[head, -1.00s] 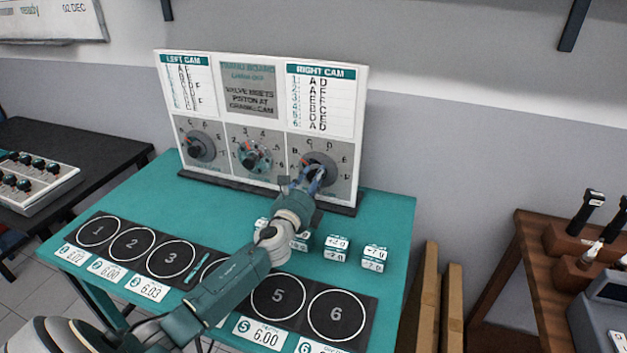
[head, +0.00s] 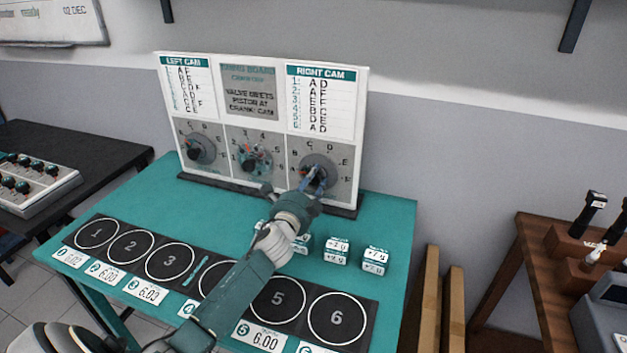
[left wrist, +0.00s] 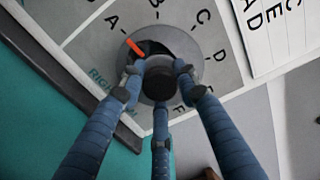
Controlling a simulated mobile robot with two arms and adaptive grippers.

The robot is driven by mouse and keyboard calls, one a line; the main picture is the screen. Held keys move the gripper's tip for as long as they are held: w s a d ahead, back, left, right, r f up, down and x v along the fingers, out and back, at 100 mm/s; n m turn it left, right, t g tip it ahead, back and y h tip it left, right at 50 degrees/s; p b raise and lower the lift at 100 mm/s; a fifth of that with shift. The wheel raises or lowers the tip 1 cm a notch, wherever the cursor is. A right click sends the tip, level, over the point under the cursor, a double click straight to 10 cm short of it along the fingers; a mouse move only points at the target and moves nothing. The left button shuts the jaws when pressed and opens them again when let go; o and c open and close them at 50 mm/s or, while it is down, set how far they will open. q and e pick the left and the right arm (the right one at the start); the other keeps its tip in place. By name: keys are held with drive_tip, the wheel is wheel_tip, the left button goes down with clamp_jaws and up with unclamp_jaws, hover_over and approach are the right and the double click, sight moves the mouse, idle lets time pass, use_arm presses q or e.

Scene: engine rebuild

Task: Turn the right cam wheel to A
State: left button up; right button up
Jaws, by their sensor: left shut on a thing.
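The right cam wheel (head: 323,164) is a grey disc with a dark centre knob, at the lower right of the white timing board, under the right cam list. In the left wrist view the wheel (left wrist: 205,48) carries an orange pointer (left wrist: 135,48) aimed up-left, roughly towards the letter A (left wrist: 112,20). The letters B, C, D and F also show around it. My left gripper (head: 314,180) is shut on the knob; in the left wrist view its blue fingers (left wrist: 160,88) surround the dark knob. The fingers hide part of the dial. My right gripper is not in view.
The left cam wheel (head: 201,148) and a middle dial (head: 252,158) sit beside it on the board. The teal table (head: 388,205) holds a black strip with numbered circles and small white blocks (head: 337,250). A wooden table stands at the right.

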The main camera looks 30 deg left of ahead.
use_arm(q)
drive_tip(key=shift+d+f, duration=0.25)
drive_tip(key=shift+f, duration=0.15)
drive_tip(key=o, duration=1.1)
drive_tip(key=shift+o, duration=0.2)
drive_tip(key=shift+r, duration=0.25)
drive_tip(key=shift+s, duration=0.5)
drive_tip(key=v, duration=1.1)
drive_tip(key=shift+d, duration=0.25)
